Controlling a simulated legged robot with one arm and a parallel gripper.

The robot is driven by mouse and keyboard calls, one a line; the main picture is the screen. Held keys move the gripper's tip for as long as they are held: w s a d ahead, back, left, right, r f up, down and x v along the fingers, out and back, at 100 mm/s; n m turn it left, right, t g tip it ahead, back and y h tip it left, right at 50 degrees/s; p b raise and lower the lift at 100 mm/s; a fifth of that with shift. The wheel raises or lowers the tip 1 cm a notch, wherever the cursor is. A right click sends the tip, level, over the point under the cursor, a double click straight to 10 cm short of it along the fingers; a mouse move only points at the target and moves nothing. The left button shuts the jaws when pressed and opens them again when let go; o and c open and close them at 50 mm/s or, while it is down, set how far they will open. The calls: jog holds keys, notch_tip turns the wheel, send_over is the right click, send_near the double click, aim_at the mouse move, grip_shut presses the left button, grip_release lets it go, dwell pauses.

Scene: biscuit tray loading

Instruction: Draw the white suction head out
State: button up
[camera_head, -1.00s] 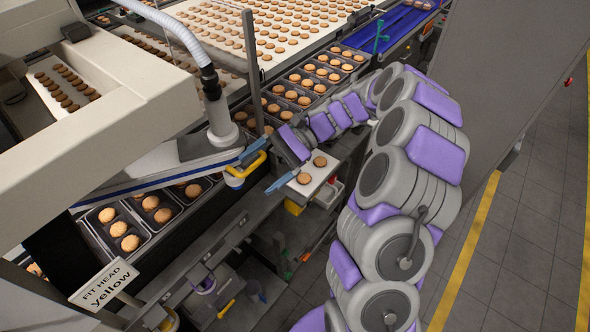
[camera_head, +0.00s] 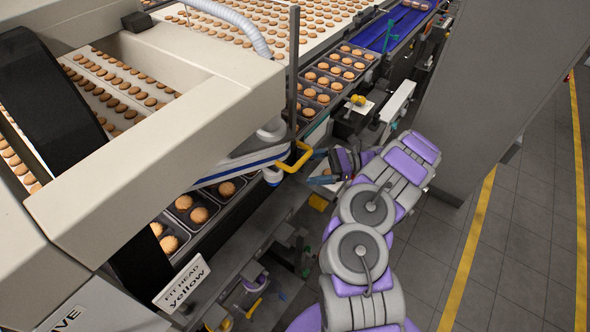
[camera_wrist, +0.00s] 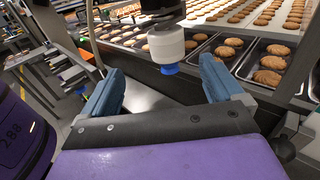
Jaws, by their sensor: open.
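The white suction head (camera_wrist: 166,45) hangs upright under a dark mount in the wrist view, with a blue tip at its lower end. In the head view the suction head (camera_head: 273,176) is a small white shape below the end of the white and blue machine arm (camera_head: 235,162), beside a yellow handle (camera_head: 299,156). My gripper (camera_wrist: 162,70) is open and empty, its two blue fingers on either side of the head in the picture. The head appears just beyond the fingertips, with no contact visible. In the head view my gripper (camera_head: 311,167) is right of the head.
Dark trays of biscuits (camera_wrist: 255,66) lie behind and right of the head. A sign (camera_head: 183,283) reading "FIT HEAD yellow" stands at the lower left. A lower shelf (camera_head: 228,270) holds purple and yellow items. A grey panel (camera_head: 500,70) stands right of my arm.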

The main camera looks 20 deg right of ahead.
jog(key=d, duration=0.1)
jog(key=b, duration=0.1)
send_near(264, 172)
jog(key=a, duration=0.1)
jog(key=w+a+f, duration=0.1)
jog(key=a, duration=0.2)
jog(key=shift+w+a+f, duration=0.25)
jog(key=shift+w, duration=0.1)
jog(key=shift+w+f+b, duration=0.15)
jog(key=shift+w+b, duration=0.25)
jog(key=shift+w, duration=0.2)
jog(key=x, duration=0.5)
jog(key=shift+s+a, duration=0.1)
jog(key=shift+s, duration=0.2)
jog(key=shift+d, duration=0.3)
jog(key=shift+w+v, duration=0.2)
jog(key=shift+v, duration=0.75)
jog(key=c, duration=0.5)
jog(key=shift+s+a, duration=0.1)
jog(key=shift+a, duration=0.6)
jog(key=c, duration=0.6)
jog(key=shift+c, duration=0.9)
jog(key=shift+d, duration=0.15)
jog(key=shift+r, duration=0.2)
